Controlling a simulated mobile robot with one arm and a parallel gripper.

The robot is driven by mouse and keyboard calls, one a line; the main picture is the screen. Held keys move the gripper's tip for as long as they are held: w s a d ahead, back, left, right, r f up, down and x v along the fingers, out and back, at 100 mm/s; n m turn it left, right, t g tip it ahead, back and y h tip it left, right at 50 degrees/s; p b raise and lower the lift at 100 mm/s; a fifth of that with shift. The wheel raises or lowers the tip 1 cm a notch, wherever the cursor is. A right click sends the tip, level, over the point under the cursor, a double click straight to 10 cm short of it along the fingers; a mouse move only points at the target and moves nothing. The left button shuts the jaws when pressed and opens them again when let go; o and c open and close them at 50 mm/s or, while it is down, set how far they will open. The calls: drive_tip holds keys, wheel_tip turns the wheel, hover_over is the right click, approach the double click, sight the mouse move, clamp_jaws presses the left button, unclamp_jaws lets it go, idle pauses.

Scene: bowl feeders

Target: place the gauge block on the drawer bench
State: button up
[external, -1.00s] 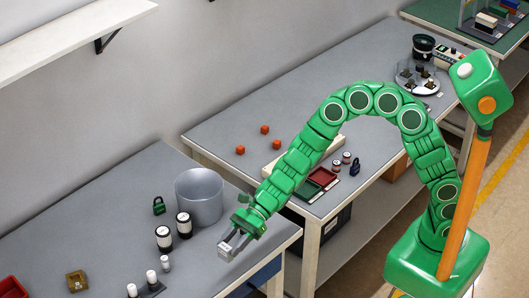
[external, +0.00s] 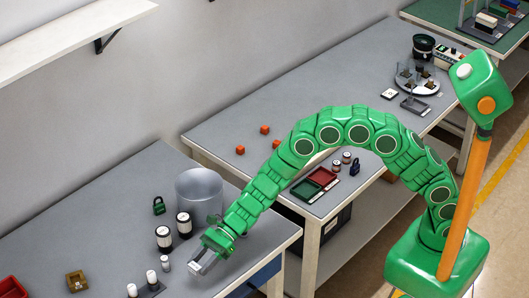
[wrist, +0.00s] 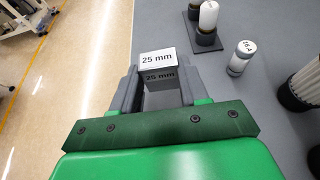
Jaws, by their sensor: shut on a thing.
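My gripper (external: 203,266) is shut on the gauge block (wrist: 158,60), a pale grey block marked "25 mm" held between the fingertips in the wrist view. The block also shows as a small light piece in the external view (external: 196,267). The drawer bench (external: 100,225) is the grey-topped bench at the left, with a blue drawer front (external: 264,274) at its right end. My gripper is low near the bench's front edge; the bench top (wrist: 260,100) lies to the right in the wrist view. I cannot tell whether the block touches the bench.
Near my gripper stand a small white-topped cylinder (external: 165,264), black-and-white jars (external: 184,225) and a large grey cylinder (external: 199,191). White-topped pieces (external: 152,280) stand on a dark base further left. A second bench (external: 340,80) holds red cubes, trays and a padlock. Floor (wrist: 60,90) lies past the edge.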

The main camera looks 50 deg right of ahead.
drive_tip(key=shift+w+a+f, duration=0.3)
drive_tip(key=shift+a+f, duration=0.05)
drive_tip(key=shift+f, duration=1.6)
drive_tip(key=shift+f, duration=0.15)
drive_tip(key=o, duration=1.1)
drive_tip(key=shift+o, duration=0.2)
drive_tip(key=shift+d+r, duration=0.1)
drive_tip(key=shift+r, duration=0.1)
drive_tip(key=v, duration=1.1)
drive_tip(key=shift+d+r, duration=0.1)
drive_tip(key=shift+d, duration=0.3)
